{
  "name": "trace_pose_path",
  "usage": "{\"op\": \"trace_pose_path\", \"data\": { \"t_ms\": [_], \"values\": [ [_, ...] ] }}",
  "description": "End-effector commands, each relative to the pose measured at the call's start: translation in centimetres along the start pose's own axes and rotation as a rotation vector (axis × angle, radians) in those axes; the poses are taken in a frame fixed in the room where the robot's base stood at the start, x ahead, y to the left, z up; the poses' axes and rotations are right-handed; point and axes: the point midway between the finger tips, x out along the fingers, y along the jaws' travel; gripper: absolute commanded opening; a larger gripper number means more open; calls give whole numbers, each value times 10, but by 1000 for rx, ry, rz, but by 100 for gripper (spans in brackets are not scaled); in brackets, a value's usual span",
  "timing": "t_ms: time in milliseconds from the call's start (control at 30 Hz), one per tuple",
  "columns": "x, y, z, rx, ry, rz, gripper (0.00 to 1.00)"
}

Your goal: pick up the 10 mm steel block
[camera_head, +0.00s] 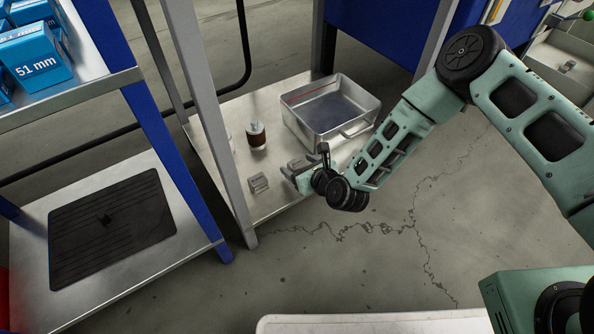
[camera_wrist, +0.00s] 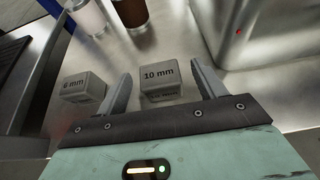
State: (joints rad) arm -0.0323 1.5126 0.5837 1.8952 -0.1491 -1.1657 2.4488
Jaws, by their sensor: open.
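The 10 mm steel block (camera_wrist: 159,74) is a grey cube with its label on the top face. In the wrist view it sits on a metal shelf between the two fingers of my gripper (camera_wrist: 160,72), with gaps on both sides. My gripper is open. In the head view my gripper (camera_head: 298,168) is low over the shelf; I cannot clearly tell the 10 mm block apart from the fingers there. A second grey block (camera_wrist: 83,87) stands left of my left finger; its label is only partly readable. It also shows in the head view (camera_head: 258,183).
A metal pan (camera_head: 345,132) stands on the shelf (camera_head: 220,181) close behind my gripper. A brown jar (camera_head: 256,136) and a pale cylinder (camera_head: 229,137) stand behind the blocks. A grey rack post (camera_head: 216,130) rises at the left. A black mat (camera_head: 110,225) lies on another shelf.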

Motion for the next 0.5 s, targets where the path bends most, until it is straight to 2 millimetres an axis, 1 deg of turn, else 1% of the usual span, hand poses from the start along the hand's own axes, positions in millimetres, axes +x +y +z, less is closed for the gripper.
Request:
{"op": "trace_pose_path", "data": {
  "t_ms": [167,200,267,300,367,400,433,500],
  "values": [
    [0,0,1,0,1,0,69],
    [0,0,1,0,1,0,64],
    [0,0,1,0,1,0,47],
    [0,0,1,0,1,0,36],
    [0,0,0,0,0,0,19],
    [0,0,0,0,0,0,8],
    [0,0,2,0,-2,0,3],
    [0,0,2,0,-2,0,3]
  ]
}}
